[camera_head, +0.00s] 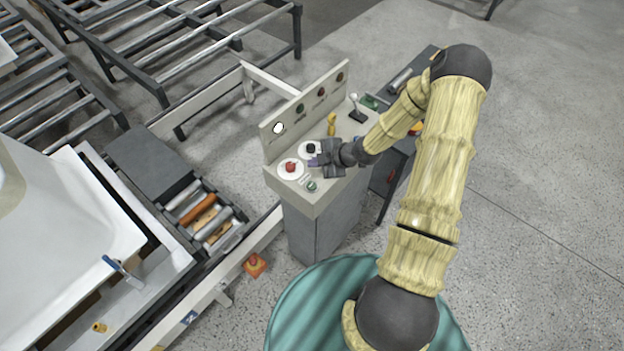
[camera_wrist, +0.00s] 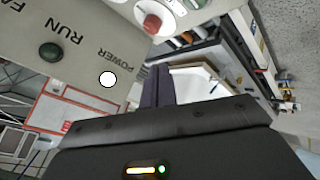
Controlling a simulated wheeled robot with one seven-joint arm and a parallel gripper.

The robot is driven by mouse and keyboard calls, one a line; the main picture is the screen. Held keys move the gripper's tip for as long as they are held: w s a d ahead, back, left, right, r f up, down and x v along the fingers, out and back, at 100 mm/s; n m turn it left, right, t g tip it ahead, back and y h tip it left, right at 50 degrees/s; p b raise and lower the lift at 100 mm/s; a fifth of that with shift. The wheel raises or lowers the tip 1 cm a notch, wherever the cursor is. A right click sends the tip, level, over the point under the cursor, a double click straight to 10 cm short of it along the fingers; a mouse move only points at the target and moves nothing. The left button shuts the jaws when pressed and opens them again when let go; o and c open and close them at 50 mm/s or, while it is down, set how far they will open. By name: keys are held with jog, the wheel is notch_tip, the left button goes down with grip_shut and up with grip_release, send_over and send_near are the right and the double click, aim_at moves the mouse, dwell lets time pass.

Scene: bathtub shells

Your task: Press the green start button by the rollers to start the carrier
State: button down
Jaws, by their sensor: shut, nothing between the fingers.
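A small green button (camera_head: 311,186) sits at the front corner of the grey control console (camera_head: 322,203). In the wrist view the shut fingers (camera_wrist: 155,87) point towards the console side, with the red button (camera_wrist: 152,24) at the top.
The upright panel (camera_head: 302,108) has a lit white POWER lamp (camera_wrist: 108,79) and a dark green RUN lamp (camera_wrist: 50,51). A yellow item (camera_head: 331,123) stands behind my gripper. An orange box (camera_head: 254,265) lies low in front.

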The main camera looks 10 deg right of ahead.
aim_at(315, 186)
jog(key=shift+f, duration=0.1)
notch_tip(315, 186, down, 9)
jog(key=b, duration=0.6)
jog(key=shift+b, duration=0.3)
dwell(1.8)
jog(key=shift+f+b, duration=0.25)
jog(key=shift+b, duration=0.2)
